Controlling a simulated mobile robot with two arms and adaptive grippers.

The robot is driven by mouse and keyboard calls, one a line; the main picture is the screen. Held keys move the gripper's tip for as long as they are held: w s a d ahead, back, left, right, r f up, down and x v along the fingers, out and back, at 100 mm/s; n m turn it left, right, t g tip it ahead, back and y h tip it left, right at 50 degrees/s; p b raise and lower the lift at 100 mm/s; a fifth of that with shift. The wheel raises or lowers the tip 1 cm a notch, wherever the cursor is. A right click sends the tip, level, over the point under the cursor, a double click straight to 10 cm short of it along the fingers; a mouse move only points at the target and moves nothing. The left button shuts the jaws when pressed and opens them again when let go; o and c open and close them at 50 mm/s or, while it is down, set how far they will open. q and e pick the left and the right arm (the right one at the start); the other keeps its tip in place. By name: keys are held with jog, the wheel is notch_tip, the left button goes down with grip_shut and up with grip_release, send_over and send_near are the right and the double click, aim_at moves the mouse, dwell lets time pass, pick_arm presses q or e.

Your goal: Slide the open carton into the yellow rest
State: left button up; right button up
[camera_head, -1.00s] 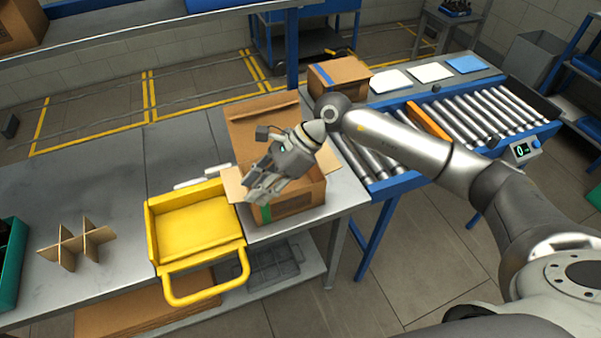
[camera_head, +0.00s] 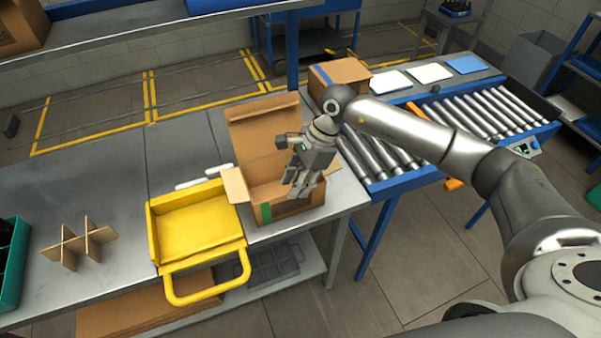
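The yellow rest (camera_head: 197,232) is a shallow tray with a looped handle at the table's front edge. My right gripper (camera_head: 298,191) is over the carton's right side, fingers pointing down and hiding part of that side. Its fingers look spread apart, with nothing seen between them. Whether it touches the carton I cannot tell. My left gripper is not in view.
A roller conveyor (camera_head: 440,125) lies to the right, with a closed carton (camera_head: 338,76) at its far left end. A cardboard divider (camera_head: 75,244) and a green crate (camera_head: 12,262) are at the left.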

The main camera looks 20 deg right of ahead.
jog(key=p, duration=0.2)
send_over(286, 217)
notch_tip(286, 217, down, 8)
jog(key=shift+w+r, duration=0.1)
jog(key=shift+w, duration=0.05)
jog(key=shift+c, duration=0.2)
grip_shut()
